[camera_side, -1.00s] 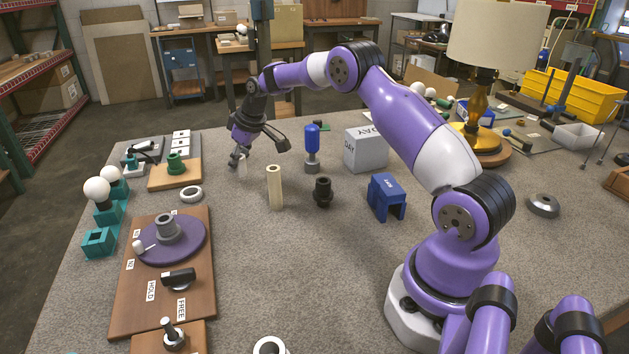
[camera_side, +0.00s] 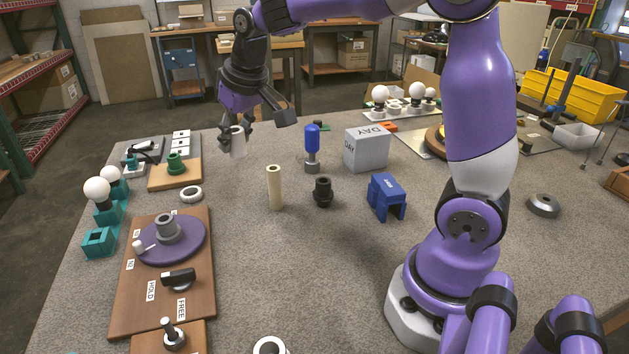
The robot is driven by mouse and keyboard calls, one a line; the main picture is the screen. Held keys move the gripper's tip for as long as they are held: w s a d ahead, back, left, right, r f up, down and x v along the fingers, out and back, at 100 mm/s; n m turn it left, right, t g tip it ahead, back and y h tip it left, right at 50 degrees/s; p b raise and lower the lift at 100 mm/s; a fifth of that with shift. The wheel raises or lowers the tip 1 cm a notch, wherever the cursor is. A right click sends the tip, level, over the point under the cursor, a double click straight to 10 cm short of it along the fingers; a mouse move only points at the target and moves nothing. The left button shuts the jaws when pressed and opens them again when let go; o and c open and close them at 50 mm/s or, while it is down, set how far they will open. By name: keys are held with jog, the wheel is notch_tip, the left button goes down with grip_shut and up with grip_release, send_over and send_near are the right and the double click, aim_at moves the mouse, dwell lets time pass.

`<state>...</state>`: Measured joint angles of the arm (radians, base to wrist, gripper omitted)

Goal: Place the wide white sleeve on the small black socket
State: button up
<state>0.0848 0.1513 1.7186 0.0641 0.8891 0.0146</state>
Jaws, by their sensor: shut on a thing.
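My gripper (camera_side: 236,128) is shut on the wide white sleeve (camera_side: 238,146), a short, pale hollow cylinder. The small black socket (camera_side: 322,192) stands upright on the table, right of and nearer than the sleeve. The sleeve and the socket are well apart.
A tall cream tube (camera_side: 275,188) stands left of the socket. A blue-topped part (camera_side: 312,148) stands behind it, and a blue block (camera_side: 387,197) and grey DAY box (camera_side: 366,149) are to its right. A white ring (camera_side: 191,194) lies left.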

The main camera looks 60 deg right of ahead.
jog(key=s+r+m+h, duration=0.1)
jog(key=s+r+m, duration=0.15)
jog(key=s, duration=0.75)
jog(key=m, duration=0.1)
send_over(323, 192)
jog(key=d, duration=0.1)
notch_tip(323, 192, down, 8)
jog(key=shift+w+d+f, duration=0.1)
jog(key=shift+f, duration=0.8)
jog(key=shift+w+d+f, duration=0.1)
jog(key=shift+f, duration=0.8)
jog(key=shift+f, duration=0.3)
jog(key=o, duration=1.1)
jog(key=shift+f, duration=0.1)
jog(key=shift+c, duration=0.2)
